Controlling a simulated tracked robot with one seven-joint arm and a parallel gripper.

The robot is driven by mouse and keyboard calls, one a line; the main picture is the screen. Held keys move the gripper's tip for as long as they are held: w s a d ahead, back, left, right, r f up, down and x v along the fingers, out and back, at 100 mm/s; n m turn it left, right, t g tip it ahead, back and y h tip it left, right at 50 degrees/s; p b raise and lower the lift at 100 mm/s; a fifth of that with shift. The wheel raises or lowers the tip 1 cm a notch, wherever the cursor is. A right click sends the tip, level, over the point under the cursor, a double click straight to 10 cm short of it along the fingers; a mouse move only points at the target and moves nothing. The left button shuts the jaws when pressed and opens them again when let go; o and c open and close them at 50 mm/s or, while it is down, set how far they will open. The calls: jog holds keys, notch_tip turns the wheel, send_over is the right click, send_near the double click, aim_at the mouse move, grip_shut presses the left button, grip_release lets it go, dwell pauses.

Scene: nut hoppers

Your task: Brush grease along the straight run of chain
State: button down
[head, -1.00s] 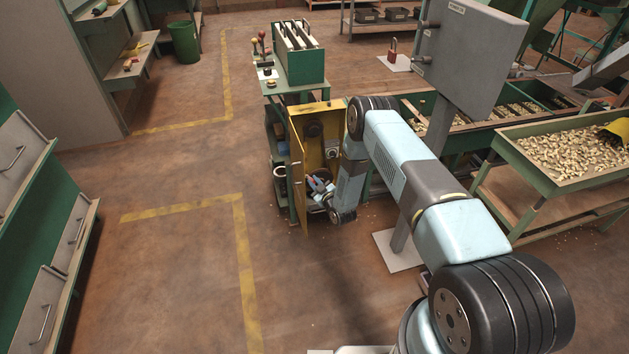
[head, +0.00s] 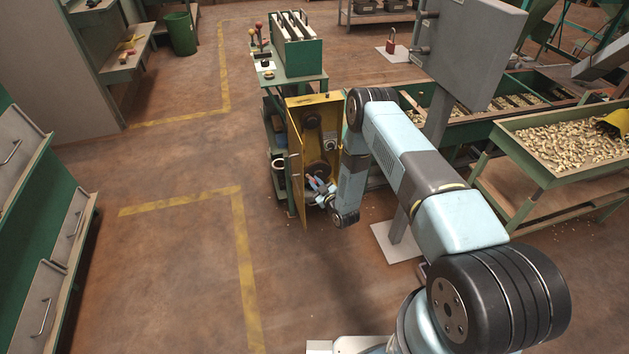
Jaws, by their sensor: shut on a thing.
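The yellow chain guard (head: 334,106) stands open, its door (head: 295,185) swung toward me. Inside it, an upper dark sprocket (head: 312,121) and a lower dark round sprocket (head: 318,169) show. The chain between them is too small and dark to make out clearly. My gripper (head: 319,190) is low in the guard's opening, in front of and just below the lower sprocket. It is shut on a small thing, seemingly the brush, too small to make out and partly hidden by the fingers. Whether it touches the chain cannot be told. My wrist hides the guard's lower right part.
A green bench (head: 291,78) with a rack and small levers adjoins the guard. A grey panel on a post (head: 467,50) stands close to the right of my arm. Nut trays (head: 521,160) fill the right side. The floor left of the guard is clear.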

jog(key=shift+s+d, duration=0.15)
jog(key=shift+s, duration=0.55)
jog(key=shift+s+d, duration=0.25)
jog(key=shift+s, duration=0.5)
jog(key=shift+s+d, duration=0.2)
jog(key=shift+s, duration=0.5)
jog(key=shift+w, duration=0.1)
jog(key=shift+w+a, duration=0.35)
jog(key=shift+w, duration=0.8)
jog(key=shift+w+a, duration=0.35)
jog(key=shift+w, duration=0.85)
jog(key=shift+w+a, duration=0.35)
jog(key=shift+w, duration=0.8)
jog(key=shift+x, duration=0.8)
jog(key=shift+w+d+r, duration=0.1)
jog(key=shift+d+r, duration=0.05)
